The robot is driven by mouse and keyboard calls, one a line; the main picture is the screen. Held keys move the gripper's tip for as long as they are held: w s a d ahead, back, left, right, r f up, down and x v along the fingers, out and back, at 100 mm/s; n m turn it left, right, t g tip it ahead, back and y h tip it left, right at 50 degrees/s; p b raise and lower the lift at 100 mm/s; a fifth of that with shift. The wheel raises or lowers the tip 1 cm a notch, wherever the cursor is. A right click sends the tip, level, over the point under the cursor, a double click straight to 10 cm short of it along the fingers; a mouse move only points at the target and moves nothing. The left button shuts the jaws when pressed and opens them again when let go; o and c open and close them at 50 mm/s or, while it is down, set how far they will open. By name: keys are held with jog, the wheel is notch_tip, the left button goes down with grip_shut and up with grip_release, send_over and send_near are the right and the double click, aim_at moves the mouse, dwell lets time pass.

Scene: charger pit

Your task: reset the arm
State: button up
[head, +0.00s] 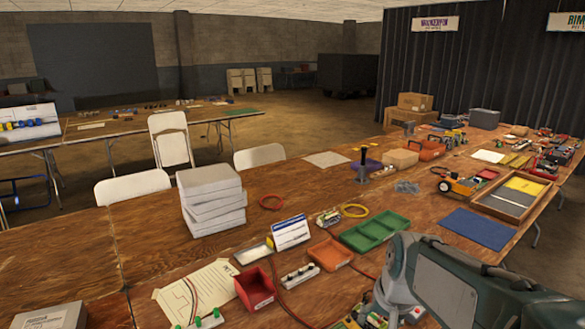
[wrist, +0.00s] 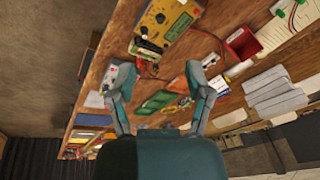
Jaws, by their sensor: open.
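My gripper (wrist: 158,95) shows in the wrist view with its two fingers spread apart and nothing between them. It hangs above the wooden workbench (wrist: 118,45), which lies below and beyond the fingers. In the head view my arm rises at the lower right over the bench's near edge, and the fingers are not visible there. A yellow device with a dial (wrist: 163,20) lies on the bench past the fingertips in the wrist view.
The bench holds a stack of white boxes (head: 212,199), a red bin (head: 255,289), green trays (head: 376,232), an orange tray (head: 330,254) and a blue mat (head: 478,228). White folding chairs (head: 171,142) stand behind it. Bare wood shows at the bench's left (head: 60,255).

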jog(key=s+r+n+t, duration=0.2)
jog(key=s+r+n, duration=0.1)
jog(key=s, duration=1.1)
jog(key=shift+s+a+t+h, duration=0.2)
jog(key=shift+s+t+h, duration=0.05)
jog(key=shift+t+h, duration=0.15)
jog(key=shift+r, duration=0.1)
